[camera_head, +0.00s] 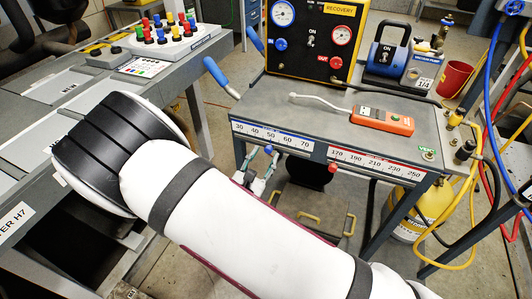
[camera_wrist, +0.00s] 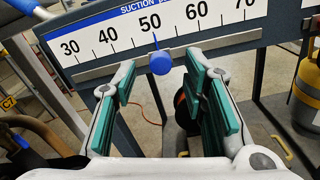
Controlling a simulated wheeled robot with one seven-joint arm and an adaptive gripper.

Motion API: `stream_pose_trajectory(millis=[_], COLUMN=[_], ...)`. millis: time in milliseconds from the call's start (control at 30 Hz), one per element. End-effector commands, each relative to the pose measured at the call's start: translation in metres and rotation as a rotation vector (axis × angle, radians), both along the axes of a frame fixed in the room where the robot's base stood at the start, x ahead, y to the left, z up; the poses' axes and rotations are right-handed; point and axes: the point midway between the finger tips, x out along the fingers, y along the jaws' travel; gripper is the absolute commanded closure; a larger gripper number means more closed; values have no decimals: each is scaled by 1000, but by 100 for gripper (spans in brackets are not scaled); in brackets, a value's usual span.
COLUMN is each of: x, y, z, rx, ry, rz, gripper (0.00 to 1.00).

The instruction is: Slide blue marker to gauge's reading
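The blue marker (camera_wrist: 160,62) is a round knob with a thin pointer, on a rail below the white suction scale (camera_wrist: 106,38). Its pointer stands just right of 50. In the head view the marker (camera_head: 269,149) sits on the cart's front edge. My gripper (camera_wrist: 160,80), with green-padded fingers, is open, one finger on each side of the knob, with visible gaps; I cannot tell the depth exactly. It also shows in the head view (camera_head: 260,172), partly hidden by my arm. The suction gauge (camera_head: 283,13) has a blue rim; its reading is too small to tell.
A red marker (camera_head: 333,167) sits below the red-labelled scale (camera_head: 376,164) to the right. The cart top (camera_head: 290,115) holds an orange device (camera_head: 382,120). A yellow cylinder (camera_head: 418,207) and hoses are at the right. A grey bench (camera_head: 40,125) stands left.

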Motion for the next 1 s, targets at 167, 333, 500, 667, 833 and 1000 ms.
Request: stream_pose_trajectory(millis=[167,333,500,667,833,1000], x=[-37,-65,-82,-87,-87,-86], y=[15,24,30,31,31,31], z=[0,0,-1,0,0,0], rx=[1,-1,0,-1,-1,-1], ry=[2,1,2,0,0,1], rz=[5,4,2,0,1,1], gripper=[61,61,61,61,61,61])
